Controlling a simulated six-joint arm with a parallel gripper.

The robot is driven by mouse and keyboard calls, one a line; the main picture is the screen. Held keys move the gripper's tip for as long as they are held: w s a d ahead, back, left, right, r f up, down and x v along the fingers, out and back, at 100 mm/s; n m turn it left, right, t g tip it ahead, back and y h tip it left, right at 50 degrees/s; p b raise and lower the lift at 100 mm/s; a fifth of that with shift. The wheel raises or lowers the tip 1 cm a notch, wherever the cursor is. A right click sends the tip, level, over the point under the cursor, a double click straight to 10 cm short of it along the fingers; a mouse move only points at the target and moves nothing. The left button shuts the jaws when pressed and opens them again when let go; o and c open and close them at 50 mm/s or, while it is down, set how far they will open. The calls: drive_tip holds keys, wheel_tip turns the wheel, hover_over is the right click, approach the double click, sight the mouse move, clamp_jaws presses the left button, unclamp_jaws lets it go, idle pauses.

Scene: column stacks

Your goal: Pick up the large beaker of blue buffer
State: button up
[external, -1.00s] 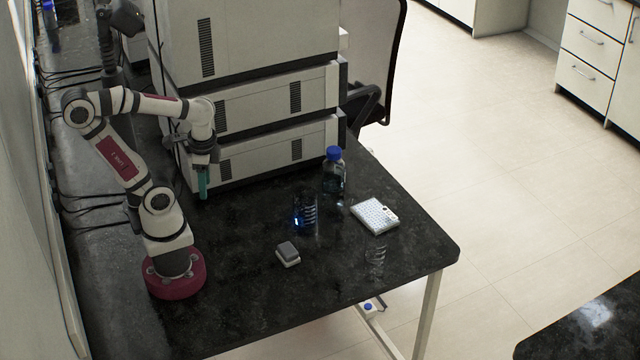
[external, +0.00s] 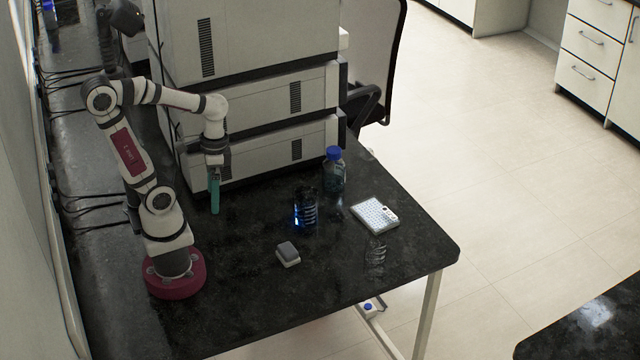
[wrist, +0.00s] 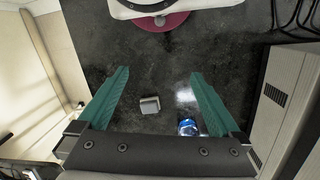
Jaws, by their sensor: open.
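The large beaker of blue buffer (external: 305,208) stands upright on the dark bench in the external view, with a bright blue glint on its left side. In the wrist view its blue top (wrist: 187,127) shows beside the inner edge of the right finger. My gripper (external: 214,208) has teal fingers pointing down, left of the beaker and clearly apart from it. In the wrist view my gripper (wrist: 160,75) is open, with nothing held between the fingers.
A small grey device (external: 287,254) sits in front of the beaker. A blue-capped bottle (external: 334,172) stands behind it, a white well plate (external: 374,216) to its right, and a small clear glass vessel (external: 376,254) near the front right. Stacked instruments (external: 262,100) rise behind.

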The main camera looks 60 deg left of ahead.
drive_tip(key=w+d+f+n+h, duration=0.1)
drive_tip(key=w+d+n+h, duration=0.2)
drive_tip(key=w+n+h, duration=0.15)
drive_tip(key=n+t+h, duration=0.5)
drive_tip(key=n+t, duration=0.6)
drive_tip(key=n, duration=1.4)
hover_over(316, 214)
drive_tip(key=s+a, duration=0.3)
drive_tip(key=a, duration=0.1)
wheel_tip(316, 214, down, 12)
wheel_tip(316, 214, down, 6)
drive_tip(key=shift+r, duration=0.15)
drive_tip(key=shift+y, duration=0.25)
drive_tip(key=x, duration=0.5)
drive_tip(key=shift+m, duration=0.25)
drive_tip(key=c, duration=1.3)
drive_tip(key=shift+c, duration=0.2)
